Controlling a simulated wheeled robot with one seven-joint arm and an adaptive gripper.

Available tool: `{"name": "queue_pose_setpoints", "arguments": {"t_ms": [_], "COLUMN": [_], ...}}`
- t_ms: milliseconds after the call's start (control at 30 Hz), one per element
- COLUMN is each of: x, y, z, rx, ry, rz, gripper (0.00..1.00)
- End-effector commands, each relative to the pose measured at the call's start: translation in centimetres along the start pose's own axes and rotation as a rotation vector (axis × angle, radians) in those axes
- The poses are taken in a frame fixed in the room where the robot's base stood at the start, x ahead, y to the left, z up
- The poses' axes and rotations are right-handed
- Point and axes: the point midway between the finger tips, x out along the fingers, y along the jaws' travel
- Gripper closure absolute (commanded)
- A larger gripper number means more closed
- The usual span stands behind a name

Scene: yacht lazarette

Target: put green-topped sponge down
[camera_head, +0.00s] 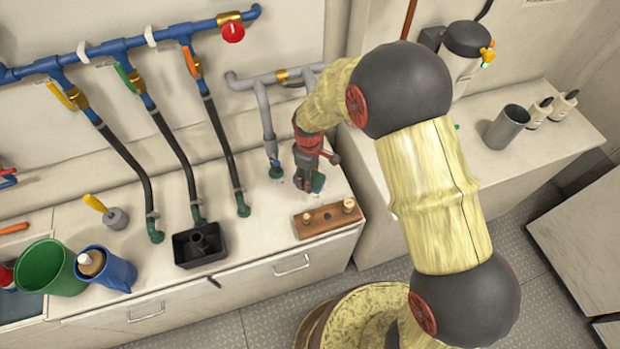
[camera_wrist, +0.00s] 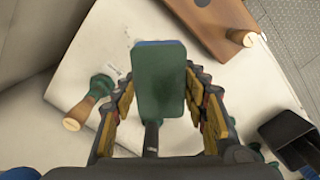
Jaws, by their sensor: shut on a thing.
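The green-topped sponge (camera_wrist: 159,80) is between the fingers of my gripper (camera_wrist: 160,108) in the wrist view, its green face toward the camera and a blue edge showing at the far end. My gripper is shut on it. In the head view my gripper (camera_head: 305,184) is low over the right part of the counter (camera_head: 275,225), and the sponge (camera_head: 318,182) shows at its right side. I cannot tell whether the sponge touches the counter.
A wooden block with pegs (camera_head: 327,219) lies just in front of my gripper. A green pipe fitting (camera_head: 276,171) stands close on its left. A black tray (camera_head: 199,246), a blue jug (camera_head: 105,269) and a green bucket (camera_head: 52,267) stand farther left.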

Motion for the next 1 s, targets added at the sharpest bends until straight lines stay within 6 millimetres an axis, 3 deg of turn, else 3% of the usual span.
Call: {"name": "queue_pose_setpoints", "arguments": {"t_ms": [667, 833, 1000], "x": [-0.1, -1.0, -2.8], "y": [-0.3, -2.7, -7.6], "z": [0.0, 0.1, 0.7], "rx": [-0.007, -0.078, -0.223], "ry": [0.000, 0.001, 0.003], "rz": [0.000, 0.001, 0.002], "gripper": [0.80, 0.80, 0.80]}}
